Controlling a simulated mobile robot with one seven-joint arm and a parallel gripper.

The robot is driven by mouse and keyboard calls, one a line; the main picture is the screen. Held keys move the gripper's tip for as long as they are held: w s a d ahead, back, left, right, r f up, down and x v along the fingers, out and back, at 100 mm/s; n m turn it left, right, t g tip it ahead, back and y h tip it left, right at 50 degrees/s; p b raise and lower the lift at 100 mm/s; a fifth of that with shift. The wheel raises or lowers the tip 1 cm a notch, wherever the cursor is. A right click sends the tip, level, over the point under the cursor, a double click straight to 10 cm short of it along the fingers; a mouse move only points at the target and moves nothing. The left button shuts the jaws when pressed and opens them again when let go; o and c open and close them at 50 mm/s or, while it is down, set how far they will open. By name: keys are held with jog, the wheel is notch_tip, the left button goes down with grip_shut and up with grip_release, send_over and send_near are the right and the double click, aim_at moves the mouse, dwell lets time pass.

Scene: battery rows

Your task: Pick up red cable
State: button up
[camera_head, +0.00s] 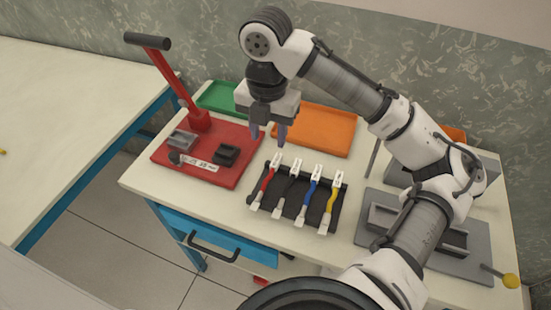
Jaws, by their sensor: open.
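The red cable (266,182) lies at the left end of a row of cables with white ends, on a black holder (286,208) on the table. To its right lie a dark cable (290,188), a blue cable (310,192) and a yellow cable (330,196). My gripper (268,139) is open and points down, with nothing seen between its fingers. In the picture it shows just above the far end of the red cable. Its exact height over the cable is hard to tell.
A red press with a tall lever (178,80) stands on a red base (232,176) at the left. Behind are a green tray (206,99) and an orange tray (340,151). A grey fixture (450,262) is at the right. Bare tabletop (232,208) lies in front.

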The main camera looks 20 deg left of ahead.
send_over(268, 176)
jog(key=f, duration=0.8)
jog(key=shift+w+d+f+p, duration=0.1)
jog(key=shift+d+f+p, duration=0.1)
jog(key=shift+d+p, duration=0.1)
jog(key=shift+a+f+p, duration=0.15)
jog(key=shift+f+p, duration=0.25)
jog(key=shift+f, duration=0.95)
jog(key=shift+a+f+p, duration=0.1)
jog(key=shift+f+p, duration=0.25)
jog(key=shift+f, duration=1)
jog(key=shift+c, duration=0.4)
grip_shut()
